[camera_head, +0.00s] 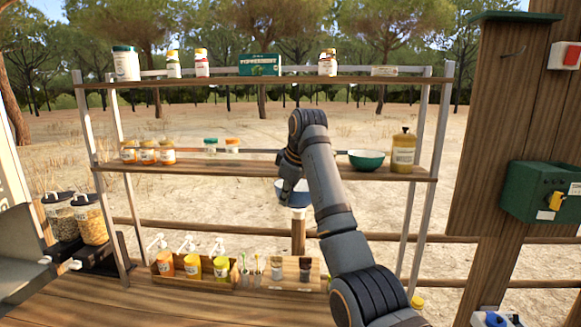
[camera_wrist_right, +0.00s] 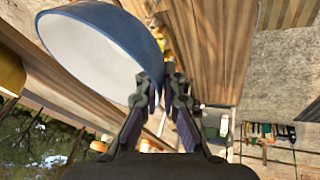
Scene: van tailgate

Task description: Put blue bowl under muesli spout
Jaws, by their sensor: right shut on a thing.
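The blue bowl (camera_head: 293,196) has a white inside and is held in the air in front of the shelf rack, below the middle shelf. It fills the upper left of the right wrist view (camera_wrist_right: 95,48), tilted in that picture. My right gripper (camera_head: 289,184) is shut on its rim; in the right wrist view the fingertips (camera_wrist_right: 160,82) meet at the bowl's edge. Two clear dispensers stand at the far left: one with darker, mixed contents, seemingly muesli (camera_head: 60,216), and one with yellow flakes (camera_head: 92,220). Pale spouts show low at their fronts. My left gripper is not in view.
A green bowl (camera_head: 366,159) and an amber bottle (camera_head: 403,152) stand on the middle shelf. A wooden caddy (camera_head: 205,281) with several pump bottles stands on the counter (camera_head: 200,308), between the held bowl and the dispensers. The front counter is clear.

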